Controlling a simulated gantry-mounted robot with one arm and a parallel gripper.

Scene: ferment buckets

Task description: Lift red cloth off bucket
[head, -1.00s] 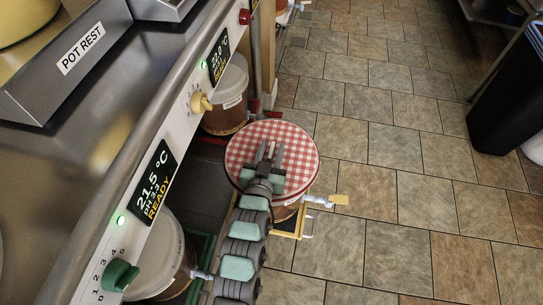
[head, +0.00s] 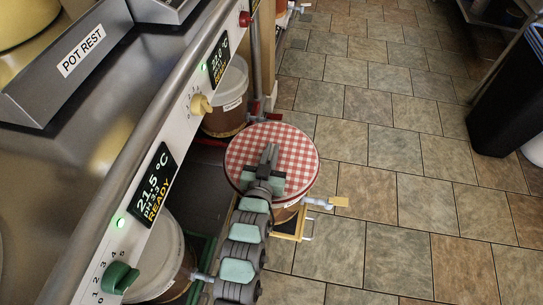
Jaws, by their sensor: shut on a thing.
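The red-and-white checked cloth (head: 285,147) lies over the round top of a bucket in the middle of the head view. Only a small part of the bucket (head: 287,215) shows below the cloth's front edge. My gripper (head: 269,152) is over the left-middle part of the cloth, with its fingers close together and shut on the cloth. The pinched spot is mostly hidden by the fingers. The cloth still looks flat and round over the bucket.
The bucket stands on a yellow pull-out frame (head: 289,236) with a tap and yellow tag (head: 340,202) at its right. Other lidded buckets stand behind (head: 230,100) and in front (head: 155,255), under the steel counter (head: 85,125).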

